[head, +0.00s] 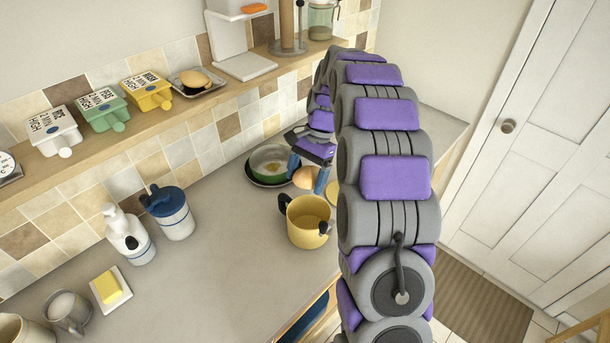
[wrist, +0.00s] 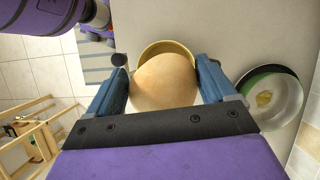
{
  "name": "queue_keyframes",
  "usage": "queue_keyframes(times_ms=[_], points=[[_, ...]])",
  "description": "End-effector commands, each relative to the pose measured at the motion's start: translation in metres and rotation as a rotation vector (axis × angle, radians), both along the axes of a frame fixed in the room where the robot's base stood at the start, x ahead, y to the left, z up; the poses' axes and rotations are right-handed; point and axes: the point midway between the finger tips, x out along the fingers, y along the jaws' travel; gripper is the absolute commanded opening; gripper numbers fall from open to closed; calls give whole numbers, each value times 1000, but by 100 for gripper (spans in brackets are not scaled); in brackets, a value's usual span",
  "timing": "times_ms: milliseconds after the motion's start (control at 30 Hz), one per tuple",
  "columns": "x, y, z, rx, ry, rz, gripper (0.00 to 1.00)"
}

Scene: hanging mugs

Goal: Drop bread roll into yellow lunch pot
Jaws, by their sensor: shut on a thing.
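The bread roll (wrist: 165,82) is round and tan, held between the two blue fingers of my gripper (wrist: 164,85) in the wrist view. In the head view the roll (head: 304,178) shows between the blue fingertips of my gripper (head: 308,175), above and behind the yellow lunch pot. The yellow lunch pot (head: 307,234) stands open and upright on the counter, with dark handles. In the wrist view the roll hides most of a yellow round rim (wrist: 160,46) beyond it; I cannot tell whether this is the lunch pot.
A green-sided pan (head: 268,163) sits on a dark plate behind the pot. A blue-lidded white container (head: 172,212), a soap bottle (head: 130,238), a butter dish (head: 110,287) and a grey mug (head: 69,311) stand to the left. The counter's front middle is clear.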

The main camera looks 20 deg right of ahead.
Motion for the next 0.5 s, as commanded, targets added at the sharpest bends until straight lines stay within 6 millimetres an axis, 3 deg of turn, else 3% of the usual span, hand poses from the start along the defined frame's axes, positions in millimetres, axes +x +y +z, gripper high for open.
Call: queue_keyframes(times_ms=[100, 500], points=[[0, 1, 3, 1, 2, -4, 54], [-1, 1, -43, 2, 3, -4, 54]])
